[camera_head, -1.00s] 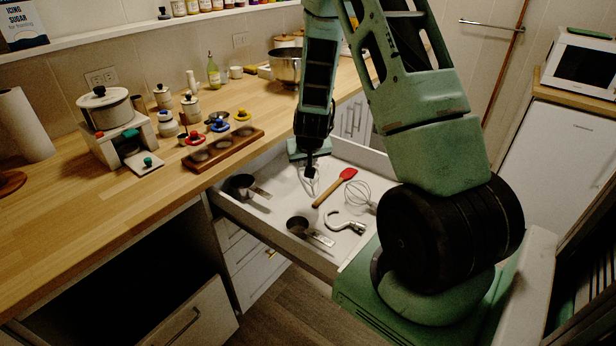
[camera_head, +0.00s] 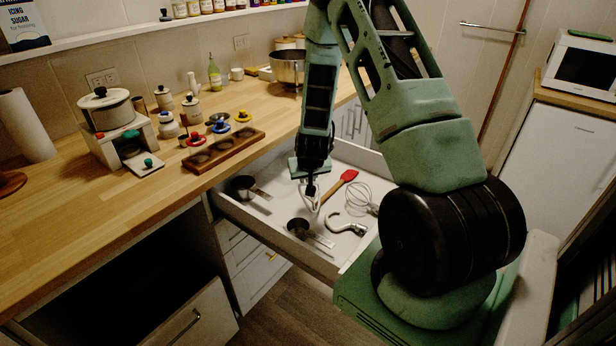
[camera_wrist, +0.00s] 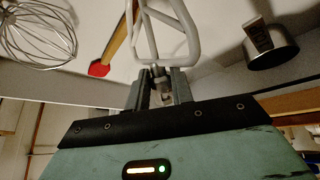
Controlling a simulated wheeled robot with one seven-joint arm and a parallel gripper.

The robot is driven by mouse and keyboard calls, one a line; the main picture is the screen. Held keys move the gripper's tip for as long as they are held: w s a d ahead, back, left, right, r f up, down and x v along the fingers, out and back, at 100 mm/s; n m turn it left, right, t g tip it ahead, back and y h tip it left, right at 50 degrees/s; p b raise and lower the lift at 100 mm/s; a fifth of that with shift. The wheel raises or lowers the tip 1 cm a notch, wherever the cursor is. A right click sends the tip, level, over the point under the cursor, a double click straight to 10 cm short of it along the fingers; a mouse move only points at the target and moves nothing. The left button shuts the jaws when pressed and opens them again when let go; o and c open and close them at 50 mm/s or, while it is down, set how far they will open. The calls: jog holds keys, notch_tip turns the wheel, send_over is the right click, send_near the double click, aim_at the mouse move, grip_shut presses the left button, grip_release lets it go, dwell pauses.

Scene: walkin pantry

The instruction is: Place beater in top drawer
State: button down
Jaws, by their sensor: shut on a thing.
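The beater (camera_head: 311,200) is a pale wire whisk-like head hanging below my gripper (camera_head: 311,183), over the open top drawer (camera_head: 277,196). In the wrist view my gripper (camera_wrist: 161,90) is shut on the stem of the beater (camera_wrist: 165,35), whose loops point away from the jaws. I cannot tell whether the beater touches the drawer floor. The drawer also holds a red spatula (camera_head: 342,184), a wire whisk (camera_head: 359,197), a hook (camera_head: 346,223) and two measuring cups (camera_head: 243,186) with handles.
The wooden counter (camera_head: 110,210) runs along the left, with a rack, jars and a pot (camera_head: 105,108) on it. A lower drawer (camera_head: 190,315) stands open at the bottom left.

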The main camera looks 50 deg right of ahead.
jog(key=shift+f, duration=0.2)
jog(key=c, duration=1.2)
grip_release()
jog(key=shift+r, duration=0.1)
